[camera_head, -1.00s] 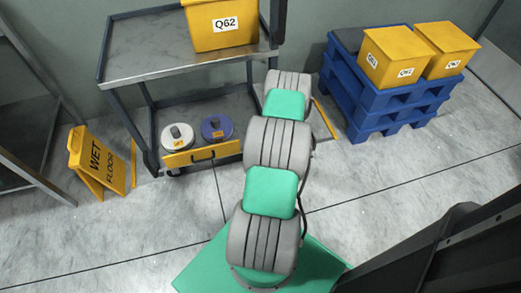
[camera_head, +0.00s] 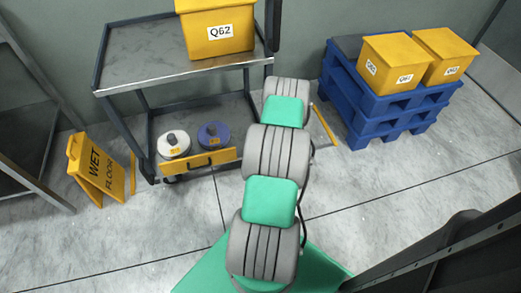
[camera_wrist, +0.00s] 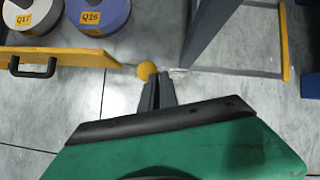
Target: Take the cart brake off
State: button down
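The cart (camera_head: 121,73) is a dark-framed metal trolley with a grey top and a lower shelf. A yellow bar with a black handle (camera_head: 209,162) fronts the lower shelf; it also shows in the wrist view (camera_wrist: 62,56). A round yellow knob (camera_wrist: 147,70) shows beside a grey cart post (camera_wrist: 203,30); it may belong to the brake, but its lever is not clear. My gripper (camera_wrist: 157,78) has its dark fingers close together, seemingly shut, with the tips just below the knob. I cannot tell whether they touch it. In the head view my arm hides the gripper.
A yellow bin Q62 (camera_head: 217,38) stands on the cart top. White (camera_head: 173,145) and blue (camera_head: 214,136) spools sit on the lower shelf. A wet-floor sign (camera_head: 97,172) stands at left. Blue pallets (camera_head: 372,130) with yellow bins stand at right. Floor in front is clear.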

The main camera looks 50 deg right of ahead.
jog(key=w+d+r+p+v, duration=0.1)
jog(key=p+v, duration=0.2)
jog(key=v, duration=0.8)
jog(key=shift+d+p, duration=0.2)
jog(key=shift+p, duration=0.15)
jog(key=shift+w, duration=0.1)
